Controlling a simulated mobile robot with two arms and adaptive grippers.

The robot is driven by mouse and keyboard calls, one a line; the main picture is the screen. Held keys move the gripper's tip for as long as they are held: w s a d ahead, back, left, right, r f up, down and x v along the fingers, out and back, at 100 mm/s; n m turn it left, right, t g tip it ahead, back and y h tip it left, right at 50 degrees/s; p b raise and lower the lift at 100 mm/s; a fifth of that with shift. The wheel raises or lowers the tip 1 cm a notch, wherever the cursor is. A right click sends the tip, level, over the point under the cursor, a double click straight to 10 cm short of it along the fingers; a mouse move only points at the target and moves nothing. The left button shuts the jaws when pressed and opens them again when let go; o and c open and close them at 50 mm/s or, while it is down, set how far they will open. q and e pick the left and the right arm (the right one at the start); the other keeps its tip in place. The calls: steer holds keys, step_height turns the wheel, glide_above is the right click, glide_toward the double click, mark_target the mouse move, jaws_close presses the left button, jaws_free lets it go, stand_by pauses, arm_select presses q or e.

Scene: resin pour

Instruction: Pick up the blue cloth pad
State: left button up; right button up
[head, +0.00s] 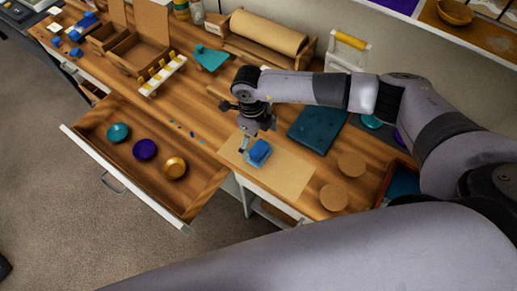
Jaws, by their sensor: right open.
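A small blue cloth pad (259,152) lies on a brown paper sheet (285,178) on the wooden workbench. My right gripper (252,140) is open and points down just above and behind the pad, with its fingers close to the pad's upper left side. I cannot tell whether a finger touches the pad. My left gripper is not in view.
An open drawer (98,132) at the left holds teal, purple and gold bowls. A dark teal mat (318,128) and two round cork pieces (351,164) lie right of the paper. A paper roll (268,32) and wooden boxes (137,45) stand at the back.

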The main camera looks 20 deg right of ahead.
mark_target(258, 148)
steer(key=f, duration=0.1)
steer(key=f+p, duration=0.1)
steer(key=f, duration=0.1)
steer(key=shift+s+a+f+p, duration=0.15)
steer(key=shift+s+f+p, duration=0.15)
steer(key=shift+s, duration=0.05)
steer(key=shift+f, duration=0.5)
steer(key=c, duration=1.3)
steer(key=shift+c, duration=0.2)
steer(key=shift+r, duration=0.15)
